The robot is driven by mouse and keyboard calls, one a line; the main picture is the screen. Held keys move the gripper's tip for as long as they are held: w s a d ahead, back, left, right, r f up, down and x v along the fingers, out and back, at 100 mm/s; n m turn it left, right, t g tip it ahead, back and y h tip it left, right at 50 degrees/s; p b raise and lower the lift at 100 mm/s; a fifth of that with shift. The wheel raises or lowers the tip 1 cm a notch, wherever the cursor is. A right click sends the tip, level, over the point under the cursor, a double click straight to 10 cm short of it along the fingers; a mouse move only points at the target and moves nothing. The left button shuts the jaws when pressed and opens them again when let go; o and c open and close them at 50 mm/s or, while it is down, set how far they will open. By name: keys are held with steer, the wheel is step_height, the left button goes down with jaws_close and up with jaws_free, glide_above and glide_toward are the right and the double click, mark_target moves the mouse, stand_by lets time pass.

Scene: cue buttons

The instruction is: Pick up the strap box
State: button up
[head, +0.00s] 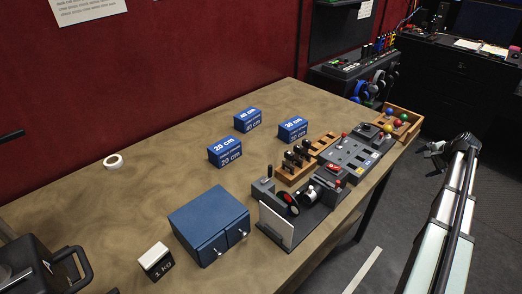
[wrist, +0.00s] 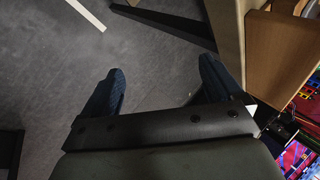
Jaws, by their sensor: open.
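Three small blue boxes with white lettering stand on the table; no label that I can read says which is the strap box. One reads 20 cm (head: 225,153), one behind it seems to read 40 cm (head: 247,119), and one to the right seems to read 30 cm (head: 292,130). My gripper (head: 433,156) is off the table's right side, well apart from the boxes. In the wrist view its two dark fingers (wrist: 162,85) are spread over grey floor with nothing between them. No blue box shows there.
The brown table (head: 70,205) has free room left of and around the boxes. A larger blue cabinet (head: 205,222), a 1 kg block (head: 155,260) and a tape roll (head: 113,161) stand on it. Grey devices (head: 345,160) and a wooden tray of balls (head: 402,122) line its right edge.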

steer(key=w+a+r, duration=0.1)
steer(key=w+r, duration=0.2)
steer(key=r, duration=0.6)
steer(key=w+a+r, duration=0.1)
steer(key=w+r, duration=0.2)
steer(key=r, duration=0.5)
steer(key=w+a+r+n+g+y, duration=0.1)
steer(key=w+a, duration=0.2)
steer(key=a, duration=0.9)
steer(key=w+a+n+g, duration=0.1)
steer(key=w+a, duration=0.2)
steer(key=a, duration=0.8)
steer(key=r+n+g+h, duration=0.1)
steer(key=n+g+h, duration=0.1)
steer(key=n+g, duration=0.25)
glide_above(227, 142)
steer(key=shift+m, duration=0.35)
step_height(227, 142, down, 8)
steer(key=shift+w+a+f, duration=0.1)
steer(key=shift+f, duration=0.1)
steer(key=shift+s+f, duration=0.2)
steer(key=shift+f, duration=2.4)
steer(key=c, duration=1.1)
